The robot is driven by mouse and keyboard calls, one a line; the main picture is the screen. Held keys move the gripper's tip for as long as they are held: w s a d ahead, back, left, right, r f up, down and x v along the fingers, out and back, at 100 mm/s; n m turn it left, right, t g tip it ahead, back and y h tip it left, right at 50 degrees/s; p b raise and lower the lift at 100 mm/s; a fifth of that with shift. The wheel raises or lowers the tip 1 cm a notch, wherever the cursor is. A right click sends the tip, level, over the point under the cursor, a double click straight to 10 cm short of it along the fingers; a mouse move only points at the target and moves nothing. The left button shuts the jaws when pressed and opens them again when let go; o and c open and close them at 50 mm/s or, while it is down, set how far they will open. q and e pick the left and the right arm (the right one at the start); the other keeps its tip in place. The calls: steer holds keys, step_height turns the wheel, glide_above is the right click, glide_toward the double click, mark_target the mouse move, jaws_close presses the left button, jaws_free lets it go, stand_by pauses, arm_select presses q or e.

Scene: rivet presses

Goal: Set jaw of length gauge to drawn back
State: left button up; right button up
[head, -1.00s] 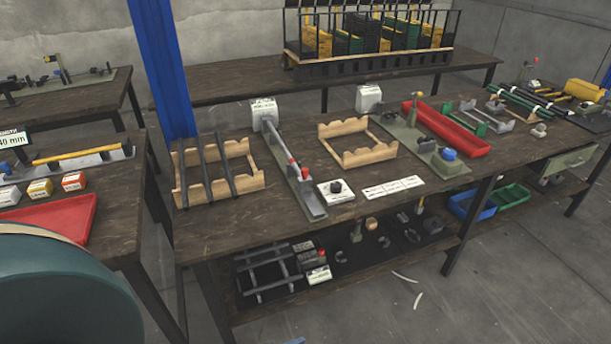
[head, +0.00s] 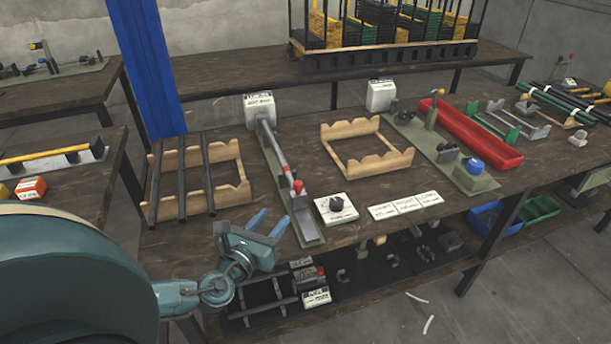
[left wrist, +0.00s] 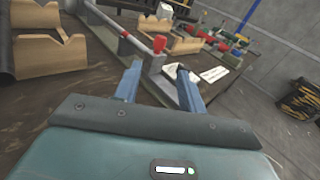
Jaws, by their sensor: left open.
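The length gauge (head: 305,222) is a long grey-green rail in the middle of the bench, with a white labelled box at its far end. Its jaw has a red-tipped knob (head: 298,186) and a grey bar running back toward the box. In the left wrist view the red knob (left wrist: 159,44) shows just beyond my fingers. My left gripper (head: 269,222) is open and empty, at the bench's front edge, left of the gauge's near end and apart from it. It also shows in the left wrist view (left wrist: 158,78). My right gripper is not in view.
A wooden rack with dark rods (head: 230,199) stands left of the gauge, and an empty wooden rack (head: 327,150) right of it. A white box with a black knob (head: 336,210) and white cards (head: 405,205) lie close on the right. A red tray (head: 470,139) is farther right.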

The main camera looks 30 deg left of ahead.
mark_target(296, 186)
arm_select(q)
steer(key=shift+m, duration=0.6)
steer(key=w, duration=0.4)
steer(key=w+a, duration=0.1)
steer(key=w, duration=0.4)
steer(key=w+r, duration=0.1)
steer(key=w, duration=0.3)
steer(key=shift+w+a, duration=0.2)
steer(key=shift+w, duration=0.1)
steer(key=shift+c, duration=0.5)
steer(key=shift+f, duration=0.1)
jaws_close()
